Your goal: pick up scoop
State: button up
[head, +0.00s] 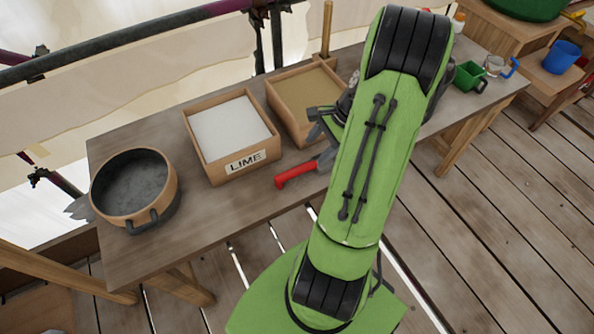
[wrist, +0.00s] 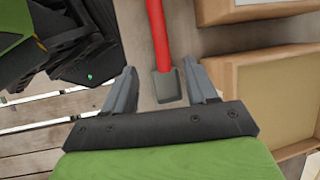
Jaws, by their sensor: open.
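A red-handled tool with a grey metal end, which looks like the scoop (head: 296,175), lies on the wooden table in front of the boxes. In the wrist view, the scoop (wrist: 167,86) has its grey end between my fingers and its red handle running up out of the picture. My gripper (wrist: 159,68) is open, with one finger on each side of the scoop and a gap on both sides. I cannot tell how far above the table the fingers are. In the head view my arm hides part of the gripper and the scoop's far end.
A box of white powder labelled LIME (head: 228,135) and a sand-coloured box (head: 308,98) stand just behind the scoop. A round pan (head: 133,190) stands at the left. A green mug (head: 470,77) and a clear mug (head: 495,66) stand at the right end. The table's front edge is close.

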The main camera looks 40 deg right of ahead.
aim_at(301, 167)
jog(key=b+x, duration=0.3)
jog(key=x, duration=0.7)
jog(key=shift+w+f, duration=0.15)
jog(key=shift+f, duration=0.2)
jog(key=shift+r, duration=0.1)
jog(key=shift+c, duration=0.3)
grip_shut()
